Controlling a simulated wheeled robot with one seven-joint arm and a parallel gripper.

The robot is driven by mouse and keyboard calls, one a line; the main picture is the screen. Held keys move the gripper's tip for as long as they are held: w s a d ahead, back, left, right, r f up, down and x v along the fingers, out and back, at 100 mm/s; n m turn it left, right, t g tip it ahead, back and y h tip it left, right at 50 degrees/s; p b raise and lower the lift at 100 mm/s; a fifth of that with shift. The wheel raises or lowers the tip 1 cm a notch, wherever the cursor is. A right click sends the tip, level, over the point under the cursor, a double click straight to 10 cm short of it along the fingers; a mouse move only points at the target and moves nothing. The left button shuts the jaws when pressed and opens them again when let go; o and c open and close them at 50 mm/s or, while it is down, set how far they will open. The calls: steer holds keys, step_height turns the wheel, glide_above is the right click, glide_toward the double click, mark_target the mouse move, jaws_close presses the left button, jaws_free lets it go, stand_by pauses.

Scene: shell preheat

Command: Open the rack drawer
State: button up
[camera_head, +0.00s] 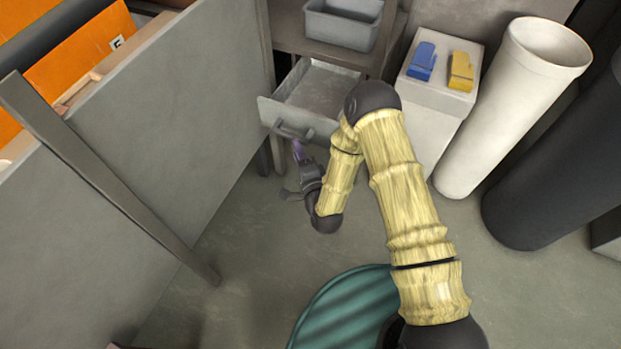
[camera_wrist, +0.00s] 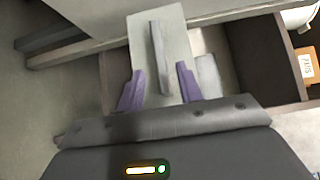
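The rack drawer (camera_head: 318,88) is grey and stands partly pulled out of the rack, with its empty inside showing in the head view. Its front panel (camera_wrist: 143,40) also shows in the wrist view. A bar handle (camera_head: 293,131) is on that front, and the bar (camera_wrist: 158,58) lies in line with the gap between my fingers. My gripper (camera_head: 298,149) is just below and in front of the handle. Its two purple fingers (camera_wrist: 158,70) are apart, one to each side of the bar. I see no grip on it; whether the fingertips reach past the bar is unclear.
A grey bin (camera_head: 342,28) sits on the rack (camera_head: 290,38) above the drawer. Right of it, a white pedestal (camera_head: 432,105) carries a blue clip (camera_head: 422,61) and a yellow clip (camera_head: 461,71). A white cylinder (camera_head: 510,105) stands beyond. A grey partition (camera_head: 180,110) is close on the left.

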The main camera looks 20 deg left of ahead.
steer(key=b+v, duration=0.2)
steer(key=v, duration=0.8)
steer(key=shift+b, duration=0.3)
stand_by(0.4)
